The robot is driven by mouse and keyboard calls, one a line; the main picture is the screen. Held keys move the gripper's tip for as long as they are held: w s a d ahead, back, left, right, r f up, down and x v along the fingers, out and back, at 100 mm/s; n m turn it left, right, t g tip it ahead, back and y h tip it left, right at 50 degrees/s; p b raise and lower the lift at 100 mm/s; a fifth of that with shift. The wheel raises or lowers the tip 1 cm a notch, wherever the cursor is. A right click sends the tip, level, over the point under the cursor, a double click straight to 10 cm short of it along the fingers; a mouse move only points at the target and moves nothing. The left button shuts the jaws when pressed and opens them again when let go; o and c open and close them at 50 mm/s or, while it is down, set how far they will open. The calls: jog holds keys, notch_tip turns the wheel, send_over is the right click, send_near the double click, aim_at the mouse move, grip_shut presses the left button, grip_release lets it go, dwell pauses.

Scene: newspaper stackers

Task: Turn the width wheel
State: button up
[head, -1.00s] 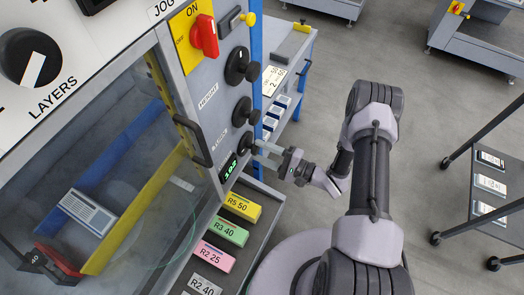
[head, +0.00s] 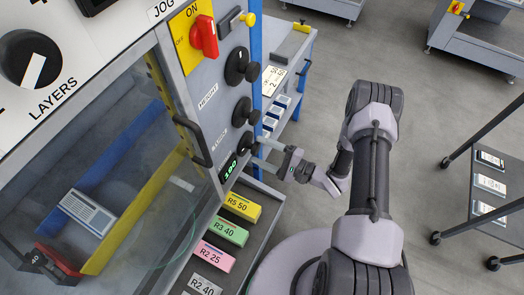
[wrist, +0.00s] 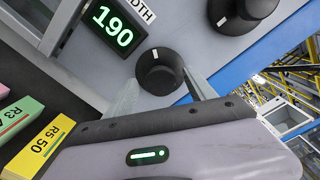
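The width wheel (head: 245,143) is a small black knob on the grey panel, the lowest of the black knobs. It shows larger in the wrist view (wrist: 158,72), with a white mark on its face. A green digital display (wrist: 112,25) beside it reads 190, next to a partly cut-off label ending in "DTH". My gripper (head: 264,152) is at the wheel, coming from the right. In the wrist view its two fingers stand apart, one on each side of the wheel, with slim gaps showing. It holds nothing that I can see.
Another black knob (head: 243,110) sits just above the wheel, and a red switch (head: 204,36) higher up. A dark door handle (head: 193,140) is left of the wheel. Coloured blocks, such as the yellow one (head: 243,207), lie on a shelf below.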

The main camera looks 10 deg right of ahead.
dwell(0.4)
jog(key=p+v, duration=0.3)
jog(key=v, duration=1.4)
jog(key=shift+d, duration=0.2)
jog(key=shift+s, duration=0.1)
